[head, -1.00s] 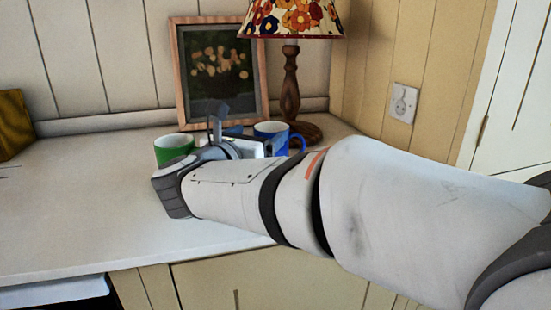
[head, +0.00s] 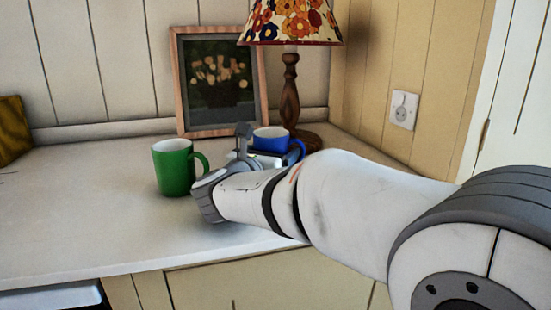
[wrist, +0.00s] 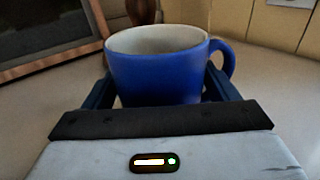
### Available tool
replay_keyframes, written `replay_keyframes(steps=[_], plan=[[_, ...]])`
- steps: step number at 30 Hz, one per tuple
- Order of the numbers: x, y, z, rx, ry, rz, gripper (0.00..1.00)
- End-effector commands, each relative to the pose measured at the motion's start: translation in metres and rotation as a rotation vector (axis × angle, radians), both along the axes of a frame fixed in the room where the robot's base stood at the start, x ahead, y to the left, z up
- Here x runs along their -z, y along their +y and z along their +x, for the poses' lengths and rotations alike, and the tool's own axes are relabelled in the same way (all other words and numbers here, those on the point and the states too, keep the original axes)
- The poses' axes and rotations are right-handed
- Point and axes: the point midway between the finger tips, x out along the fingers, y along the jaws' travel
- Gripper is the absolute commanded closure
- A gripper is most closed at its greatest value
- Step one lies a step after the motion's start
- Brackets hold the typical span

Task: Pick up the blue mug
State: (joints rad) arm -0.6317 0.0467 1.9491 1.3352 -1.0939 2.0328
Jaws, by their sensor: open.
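The blue mug (head: 271,141) stands upright on the white counter, in front of the lamp, with its handle on the right. In the wrist view the blue mug (wrist: 156,78) sits just ahead of my gripper (wrist: 160,98), with one dark blue finger on each side of its lower body. The jaws are open, and I cannot tell whether either finger touches the mug. In the head view my gripper is mostly hidden behind my wrist, and the mug's lower part is hidden too.
A green mug (head: 174,167) stands to the left, close to my wrist. A lamp (head: 290,88) stands behind the blue mug, and a framed picture (head: 218,80) leans on the wall. The counter (head: 90,205) is clear at the left.

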Motion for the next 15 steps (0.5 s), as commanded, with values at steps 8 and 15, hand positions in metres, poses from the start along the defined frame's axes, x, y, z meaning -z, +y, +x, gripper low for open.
replay_keyframes(steps=[8, 15], plan=[[-0.0001, 0.0005, -0.0002, -0.001, 0.000, -0.001, 0.29], [0.0000, 0.0008, -0.0004, -0.001, 0.000, -0.001, 0.48]])
